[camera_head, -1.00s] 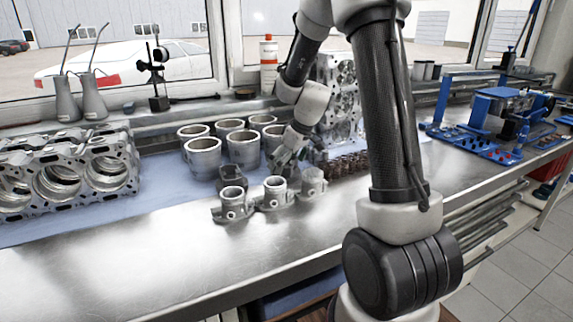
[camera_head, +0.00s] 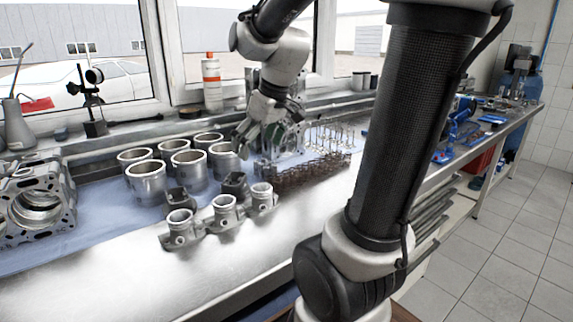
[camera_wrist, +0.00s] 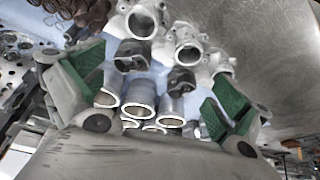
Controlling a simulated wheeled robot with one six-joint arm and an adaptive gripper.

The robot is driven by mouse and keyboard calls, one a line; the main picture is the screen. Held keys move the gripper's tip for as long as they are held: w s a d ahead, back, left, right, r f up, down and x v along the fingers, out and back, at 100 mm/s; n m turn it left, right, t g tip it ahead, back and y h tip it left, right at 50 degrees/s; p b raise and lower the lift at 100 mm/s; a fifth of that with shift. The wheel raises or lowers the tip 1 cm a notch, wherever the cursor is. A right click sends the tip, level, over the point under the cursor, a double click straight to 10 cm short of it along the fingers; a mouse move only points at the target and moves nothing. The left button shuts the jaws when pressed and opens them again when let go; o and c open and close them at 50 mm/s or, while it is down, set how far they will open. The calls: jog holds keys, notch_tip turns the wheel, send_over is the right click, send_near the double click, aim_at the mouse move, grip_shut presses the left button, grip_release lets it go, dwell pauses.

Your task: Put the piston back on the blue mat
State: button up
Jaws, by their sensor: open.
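Two dark grey pistons stand between the metal liners and the front row of ported castings: a left piston (camera_head: 182,198) and a right piston (camera_head: 235,184). They also show in the wrist view as a first piston (camera_wrist: 131,55) and a second piston (camera_wrist: 180,80). I cannot tell which one the task means. The blue mat (camera_head: 105,215) lies under the liners; the pistons are near its front edge. My gripper (camera_head: 250,135) is over the bench, beside the rightmost liner. In the wrist view its green-padded fingers (camera_wrist: 155,92) are wide apart, with nothing held.
Several liners (camera_head: 147,182) stand in rows behind the pistons. Ported castings (camera_head: 224,208) stand in front. An engine block (camera_head: 35,205) is at left. Bare steel bench (camera_head: 120,275) is free in front.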

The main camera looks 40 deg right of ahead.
jog(key=s+m+h, duration=0.1)
jog(key=s+m, duration=0.2)
jog(key=s, duration=1.2)
jog(key=shift+s, duration=0.2)
